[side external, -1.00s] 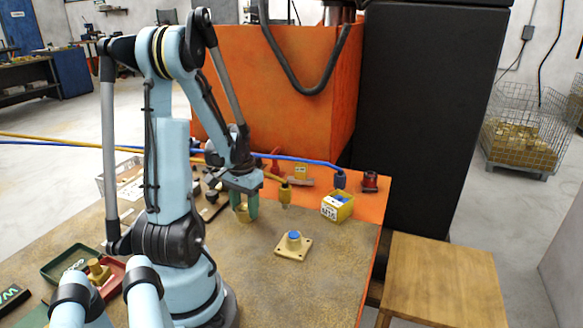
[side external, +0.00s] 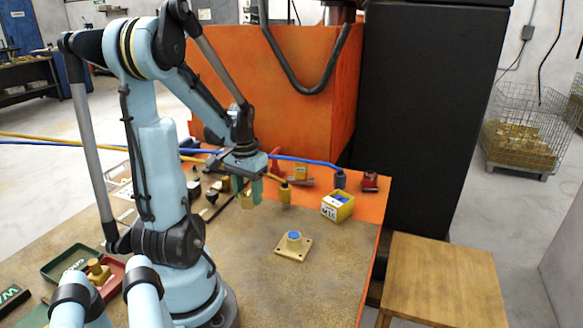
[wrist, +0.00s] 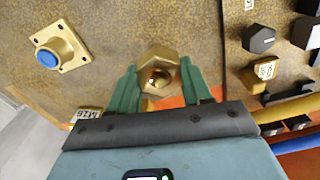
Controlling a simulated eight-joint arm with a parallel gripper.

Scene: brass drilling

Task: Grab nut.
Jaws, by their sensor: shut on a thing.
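A brass hex nut (wrist: 160,64) with a round hole sits between the two green fingers of my gripper (wrist: 158,74) in the wrist view. The fingers are shut on it from both sides. In the side external view my gripper (side external: 250,190) holds the brass nut (side external: 246,200) at the back of the workbench, a little above the top. The fingers partly hide the nut there.
A brass flanged fitting with a blue top (side external: 293,244) stands on the bench (side external: 270,285) front right of my gripper. A yellow box (side external: 338,206) is at the right. Blue and yellow hoses (side external: 300,160) cross behind. Red and green trays (side external: 68,262) lie at the left.

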